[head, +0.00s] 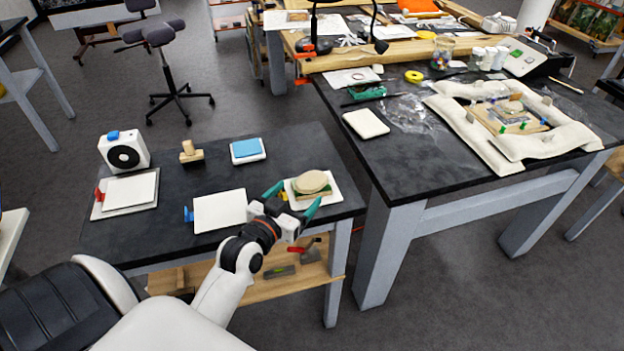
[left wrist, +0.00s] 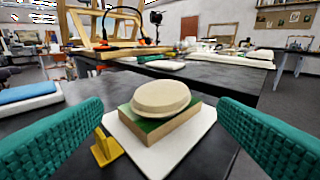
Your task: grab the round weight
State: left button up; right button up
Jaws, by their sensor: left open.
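The round weight (head: 311,181) is a beige, rounded disc. It rests on a green-topped wooden block, which lies on a white board (head: 331,196) at the right end of the small dark table. In the left wrist view the weight (left wrist: 160,98) sits on the block (left wrist: 151,128), centred between the fingers. My left gripper (head: 294,203) is open, with green fingers on either side, at the near side of the block and weight. It touches neither as far as I can tell. My right gripper is not in view.
A yellow piece (left wrist: 106,147) stands at the board's left edge. On the small table are white boards (head: 219,210), a blue-topped pad (head: 246,148), a wooden stamp-like block (head: 191,152) and a fan-like box (head: 124,153). A larger dark table (head: 400,153) stands to the right.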

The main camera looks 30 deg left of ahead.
aim_at(305, 188)
pick_arm(q)
jog(key=shift+w+p, duration=0.3)
jog(key=shift+w, duration=0.8)
jog(key=shift+w+f, duration=0.15)
jog(key=shift+w, duration=0.45)
jog(key=shift+w+f, duration=0.15)
jog(key=shift+w, duration=0.6)
jog(key=shift+c, duration=0.6)
jog(key=c, duration=1.2)
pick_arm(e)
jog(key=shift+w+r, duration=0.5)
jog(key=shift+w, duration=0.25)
